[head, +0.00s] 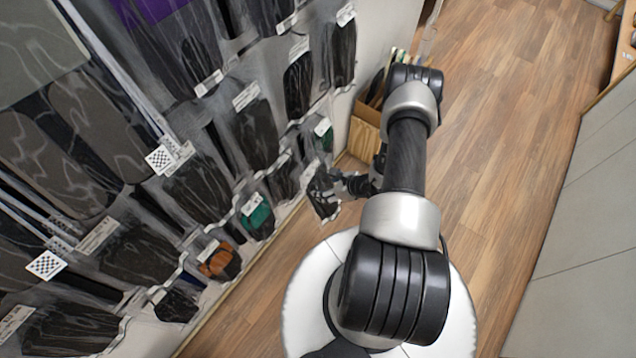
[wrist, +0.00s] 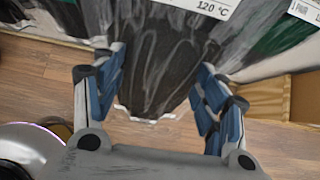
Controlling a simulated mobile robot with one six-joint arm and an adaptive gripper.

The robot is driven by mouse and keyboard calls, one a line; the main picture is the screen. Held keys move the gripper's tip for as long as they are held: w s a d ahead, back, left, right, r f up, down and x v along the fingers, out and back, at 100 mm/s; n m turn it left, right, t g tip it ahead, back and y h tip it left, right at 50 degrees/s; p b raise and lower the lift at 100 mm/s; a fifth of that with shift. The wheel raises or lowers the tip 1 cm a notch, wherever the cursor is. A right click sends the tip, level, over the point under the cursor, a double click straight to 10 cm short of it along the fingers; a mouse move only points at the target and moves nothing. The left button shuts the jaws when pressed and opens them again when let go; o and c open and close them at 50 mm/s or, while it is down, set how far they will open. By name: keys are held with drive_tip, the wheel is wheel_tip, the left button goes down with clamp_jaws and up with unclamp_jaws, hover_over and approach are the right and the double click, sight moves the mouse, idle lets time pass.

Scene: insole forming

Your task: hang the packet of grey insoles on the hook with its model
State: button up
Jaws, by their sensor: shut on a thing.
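A clear packet with dark grey insoles (wrist: 152,72) is between the blue-padded fingers of my gripper (wrist: 160,60) in the wrist view. My gripper is shut on it; the packet's upper end runs out of the wrist view. In the head view the packet (head: 322,195) hangs tilted at my gripper (head: 338,184), close in front of the lower right part of the packet wall. Packets of dark grey insoles hang on that wall, one of them (head: 256,135) above and left of my gripper. The hooks are mostly hidden behind packets and labels.
Packets with a green insole (head: 258,217) and an orange one (head: 219,262) hang low on the wall. A cardboard box (head: 364,135) with items stands on the floor beyond my gripper. The wooden floor (head: 520,110) to the right is clear, up to a grey cabinet (head: 585,240).

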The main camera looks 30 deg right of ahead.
drive_tip(key=shift+s+a+f, duration=0.1)
drive_tip(key=shift+s+f, duration=0.05)
drive_tip(key=shift+f, duration=0.4)
drive_tip(key=shift+s+f, duration=0.15)
drive_tip(key=shift+f, duration=0.35)
drive_tip(key=w+a+f+b, duration=0.1)
drive_tip(key=w+a+b, duration=0.2)
drive_tip(key=w, duration=0.6)
drive_tip(key=shift+a+f, duration=0.15)
drive_tip(key=shift+f, duration=0.15)
drive_tip(key=shift+s+a+f, duration=0.1)
drive_tip(key=shift+s+f, duration=0.05)
drive_tip(key=shift+s, duration=0.05)
idle(1.1)
drive_tip(key=o, duration=1.5)
drive_tip(key=shift+c, duration=0.2)
drive_tip(key=o, duration=0.5)
drive_tip(key=shift+w, duration=0.2)
drive_tip(key=shift+c, duration=0.2)
drive_tip(key=shift+r, duration=0.2)
